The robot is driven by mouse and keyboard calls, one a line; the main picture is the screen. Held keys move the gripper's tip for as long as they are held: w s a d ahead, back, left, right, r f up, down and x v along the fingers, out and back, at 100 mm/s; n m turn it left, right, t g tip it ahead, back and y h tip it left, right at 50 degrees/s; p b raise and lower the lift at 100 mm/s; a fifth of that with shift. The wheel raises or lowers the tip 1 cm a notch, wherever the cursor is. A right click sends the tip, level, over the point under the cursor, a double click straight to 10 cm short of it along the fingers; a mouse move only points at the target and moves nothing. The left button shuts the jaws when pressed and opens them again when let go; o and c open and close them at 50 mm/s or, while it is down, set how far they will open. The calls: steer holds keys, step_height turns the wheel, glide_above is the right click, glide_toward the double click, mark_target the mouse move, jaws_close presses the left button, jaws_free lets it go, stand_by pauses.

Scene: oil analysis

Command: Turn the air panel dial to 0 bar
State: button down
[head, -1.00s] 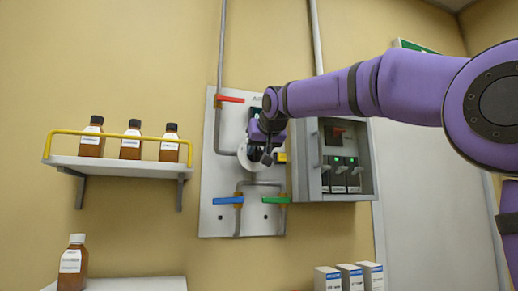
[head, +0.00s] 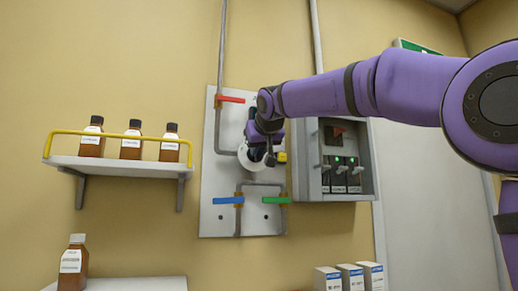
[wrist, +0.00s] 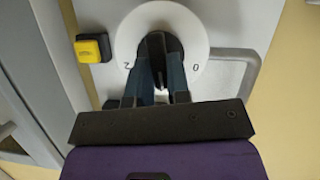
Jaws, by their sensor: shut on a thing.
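The air panel (head: 212,188) is a pale board on the wall with pipes and valve handles. Its dial is a round white disc (wrist: 196,28) with a dark knob (wrist: 155,47) at its centre; the disc also shows in the head view (head: 246,161), partly behind my gripper. The marks "2" at left and "0" at right are readable in the wrist view. My gripper (wrist: 162,85) is shut on the dial's knob, its two fingers on either side of it. My gripper hides the knob in the head view.
A yellow-and-black button (wrist: 93,48) sits beside the dial. The panel carries red (head: 230,99), blue (head: 228,200) and green (head: 276,200) handles. A grey switch box (head: 306,165) stands close on the right. A shelf with brown bottles (head: 118,165) is at left.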

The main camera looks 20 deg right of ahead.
steer(key=n+h, duration=0.1)
steer(key=n, duration=0.2)
steer(key=n+t+h, duration=0.1)
steer(key=n+h, duration=0.1)
steer(key=n, duration=0.1)
steer(key=a+f+n+h, duration=0.1)
steer(key=n+h, duration=0.1)
steer(key=n, duration=0.1)
steer(key=shift+t, duration=0.4)
stand_by(0.5)
steer(key=c, duration=1.1)
jaws_free()
steer(key=v, duration=1)
steer(key=shift+s+a, duration=0.15)
steer(key=shift+s, duration=0.25)
